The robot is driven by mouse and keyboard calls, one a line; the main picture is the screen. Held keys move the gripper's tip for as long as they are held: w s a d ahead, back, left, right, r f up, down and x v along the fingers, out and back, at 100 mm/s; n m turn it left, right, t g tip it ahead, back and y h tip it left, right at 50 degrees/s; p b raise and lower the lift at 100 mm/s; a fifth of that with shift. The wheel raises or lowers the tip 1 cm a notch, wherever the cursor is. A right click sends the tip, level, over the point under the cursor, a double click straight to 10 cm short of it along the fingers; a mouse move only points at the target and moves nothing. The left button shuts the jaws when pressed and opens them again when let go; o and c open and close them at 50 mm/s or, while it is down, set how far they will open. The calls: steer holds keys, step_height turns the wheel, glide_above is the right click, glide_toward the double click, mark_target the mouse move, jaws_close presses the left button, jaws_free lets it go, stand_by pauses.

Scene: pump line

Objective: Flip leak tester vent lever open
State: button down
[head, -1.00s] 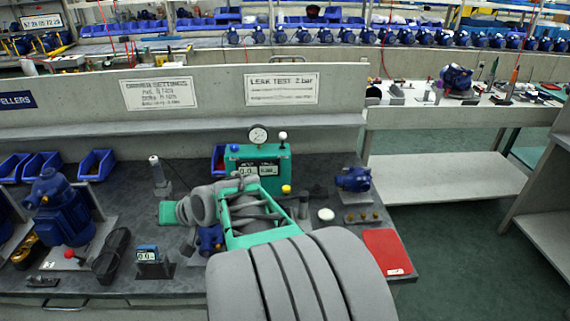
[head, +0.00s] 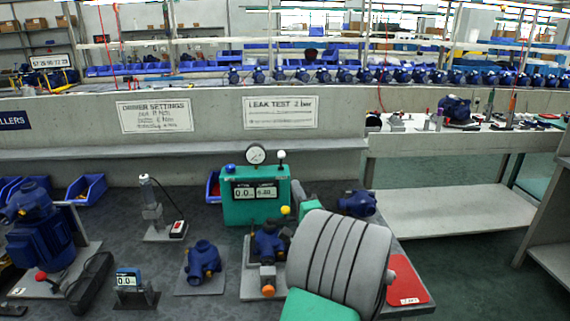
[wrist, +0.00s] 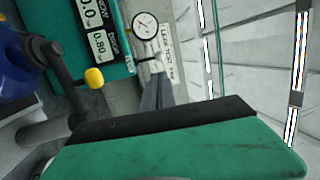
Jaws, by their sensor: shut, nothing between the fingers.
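The leak tester (head: 240,210) is a green box on the bench with a round gauge (head: 256,154) on top and two lit displays. A thin upright lever with a white ball (head: 281,155) stands at its top right corner; I take this as the vent lever. A yellow knob (head: 285,211) shows at the tester's lower right. In the wrist view, my gripper's narrow grey fingers (wrist: 157,92) are together and empty, pointing towards the tester's top below the gauge (wrist: 145,25). My arm hides much of the gripper in the head view.
A blue pump on a fixture (head: 268,243) stands in front of the tester, with another blue pump part (head: 202,262) to its left. A blue part (head: 357,203) and red mat (head: 406,281) lie right. The wall panel (head: 215,110) rises behind.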

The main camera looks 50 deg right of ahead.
mark_target(283, 157)
steer(key=p+x, duration=0.2)
steer(key=x, duration=1)
steer(key=shift+w+d+p, duration=0.1)
steer(key=shift+w+p, duration=0.15)
steer(key=shift+p, duration=0.05)
steer(key=shift+r, duration=0.1)
